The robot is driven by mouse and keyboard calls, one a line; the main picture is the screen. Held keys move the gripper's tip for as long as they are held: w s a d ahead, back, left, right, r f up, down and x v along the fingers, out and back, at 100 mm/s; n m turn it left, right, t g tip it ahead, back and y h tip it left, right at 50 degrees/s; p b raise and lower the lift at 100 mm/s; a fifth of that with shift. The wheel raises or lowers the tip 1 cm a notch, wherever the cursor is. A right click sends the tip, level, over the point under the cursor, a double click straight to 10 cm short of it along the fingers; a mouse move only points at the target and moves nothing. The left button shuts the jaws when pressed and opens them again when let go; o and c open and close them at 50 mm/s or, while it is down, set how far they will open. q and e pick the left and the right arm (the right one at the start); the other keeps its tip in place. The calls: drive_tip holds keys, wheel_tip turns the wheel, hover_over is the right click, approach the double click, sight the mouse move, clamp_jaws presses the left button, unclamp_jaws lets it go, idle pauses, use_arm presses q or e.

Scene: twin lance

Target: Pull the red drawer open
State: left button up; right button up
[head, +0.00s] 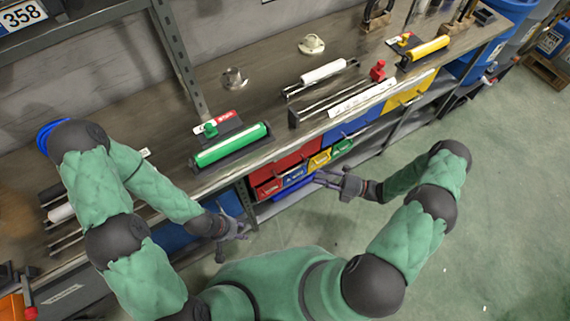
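A large red front (290,162) sits under the bench edge, left of a blue front and a yellow front. Below it is a row of small labelled fronts, with a small red one (269,189) at the left end. The red fronts look closed; I cannot tell which is the task's drawer. My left gripper (243,231) is in front of the bench, left of and below the small red front, and its fingers look apart and empty. My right gripper (325,180) is in front of the small fronts, right of the red ones, with its fingers apart and empty.
The workbench top (165,130) carries a green roller (231,146), a white roller (323,72) and a yellow roller (428,48). A metal bench leg (246,203) stands near my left gripper.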

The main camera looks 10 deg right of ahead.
sight(293, 169)
drive_tip(key=b+x, duration=0.1)
drive_tip(key=x, duration=0.9)
drive_tip(key=shift+w+a+r, duration=0.2)
drive_tip(key=shift+w+r, duration=0.05)
drive_tip(key=shift+w, duration=0.05)
clamp_jaws()
